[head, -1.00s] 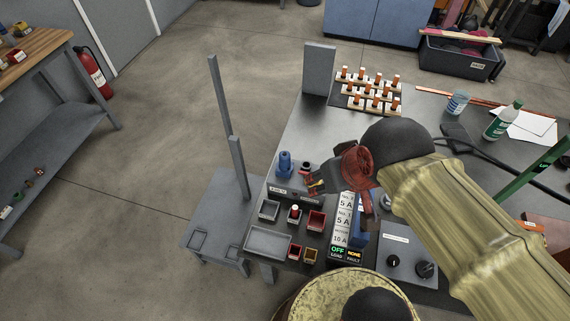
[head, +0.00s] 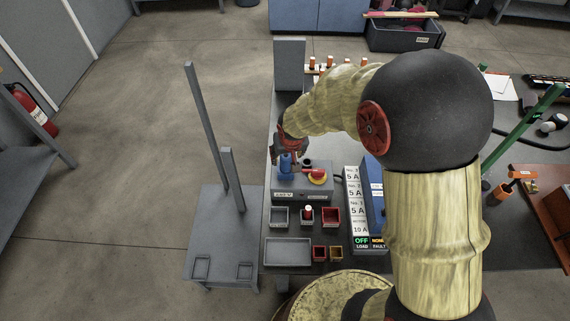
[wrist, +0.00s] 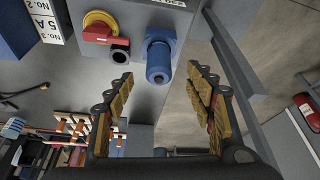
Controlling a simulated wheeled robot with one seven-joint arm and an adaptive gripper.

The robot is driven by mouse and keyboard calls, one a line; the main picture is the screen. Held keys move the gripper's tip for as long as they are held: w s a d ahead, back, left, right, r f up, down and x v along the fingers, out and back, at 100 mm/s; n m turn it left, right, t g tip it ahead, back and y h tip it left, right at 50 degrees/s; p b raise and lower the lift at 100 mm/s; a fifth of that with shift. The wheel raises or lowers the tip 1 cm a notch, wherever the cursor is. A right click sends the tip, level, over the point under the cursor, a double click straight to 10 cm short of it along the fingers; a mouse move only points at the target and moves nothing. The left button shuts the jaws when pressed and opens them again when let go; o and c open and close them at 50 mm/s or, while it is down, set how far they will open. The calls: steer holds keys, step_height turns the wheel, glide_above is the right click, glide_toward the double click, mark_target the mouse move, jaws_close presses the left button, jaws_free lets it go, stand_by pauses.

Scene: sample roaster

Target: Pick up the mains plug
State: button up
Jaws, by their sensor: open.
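The mains plug, a blue cylinder with a square flange (head: 286,167), stands on a grey supply box (head: 318,194). It also shows in the wrist view (wrist: 158,62), upper middle. I take this blue part for the plug; whether it sits in a socket cannot be told. My gripper (head: 287,148) is just above and behind it in the head view. In the wrist view my open gripper (wrist: 160,76) has a finger on each side of the plug's line, with a gap to either side. Nothing is held between the fingers.
A red-and-yellow rotary switch (head: 318,176) and a black round socket (wrist: 120,50) are close beside the plug on the box. Several small bins (head: 279,217) and a grey tray (head: 288,252) lie in front. A grey post (head: 205,125) stands left. A fuse panel (head: 356,205) is right.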

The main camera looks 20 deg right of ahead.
mark_target(286, 157)
steer(key=shift+w+d+f, duration=0.1)
steer(key=shift+w+f, duration=0.05)
steer(key=shift+f, duration=0.05)
steer(key=shift+b+x, duration=0.4)
steer(key=shift+x, duration=0.6)
steer(key=x, duration=0.2)
steer(key=b+x, duration=0.2)
steer(key=x, duration=0.1)
steer(key=shift+w+f, duration=0.15)
steer(key=shift+w, duration=0.25)
steer(key=shift+c, duration=1.2)
steer(key=c, duration=1.1)
steer(key=shift+c, duration=0.3)
